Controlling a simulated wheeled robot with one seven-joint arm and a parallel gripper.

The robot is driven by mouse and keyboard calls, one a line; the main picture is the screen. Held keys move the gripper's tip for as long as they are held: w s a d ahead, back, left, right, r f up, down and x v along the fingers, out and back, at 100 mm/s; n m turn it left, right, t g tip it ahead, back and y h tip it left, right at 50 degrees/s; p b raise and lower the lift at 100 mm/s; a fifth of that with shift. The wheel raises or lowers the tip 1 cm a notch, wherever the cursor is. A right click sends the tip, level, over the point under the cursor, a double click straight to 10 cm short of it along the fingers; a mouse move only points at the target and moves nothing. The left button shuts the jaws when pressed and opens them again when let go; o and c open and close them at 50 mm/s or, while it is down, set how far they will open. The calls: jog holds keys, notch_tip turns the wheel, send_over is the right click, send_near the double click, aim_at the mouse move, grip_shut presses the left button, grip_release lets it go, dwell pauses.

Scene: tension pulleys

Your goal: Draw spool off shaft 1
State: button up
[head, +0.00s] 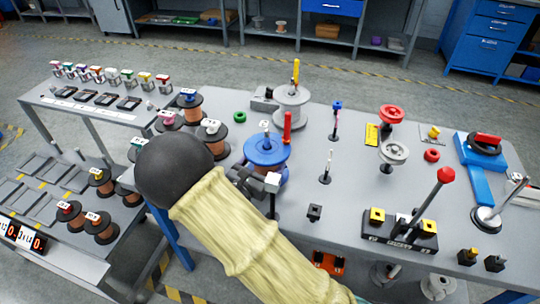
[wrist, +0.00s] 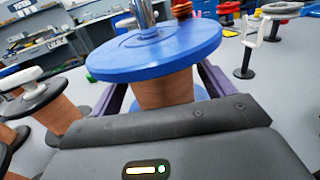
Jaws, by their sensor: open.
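A blue-flanged spool (head: 266,149) with a copper-coloured winding stands upright near the table's left-middle, and a metal shaft (wrist: 145,14) rises through its top flange. I cannot read a shaft number. In the wrist view the spool's blue top flange (wrist: 150,50) is close ahead, with the copper winding (wrist: 165,88) below it. My gripper (wrist: 160,92) is open, its fingers on either side of the winding, under the top flange. Whether they touch it cannot be told. In the head view my gripper (head: 256,184) is at the spool's near side, partly hidden by my arm.
A grey spool (head: 292,105) stands behind, with a red lever (head: 287,127) between it and the blue spool. Several copper spools (head: 188,108) stand at the left.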

jog(key=shift+x, duration=1.8)
jog(key=c, duration=1.8)
jog(key=shift+w+r, duration=0.1)
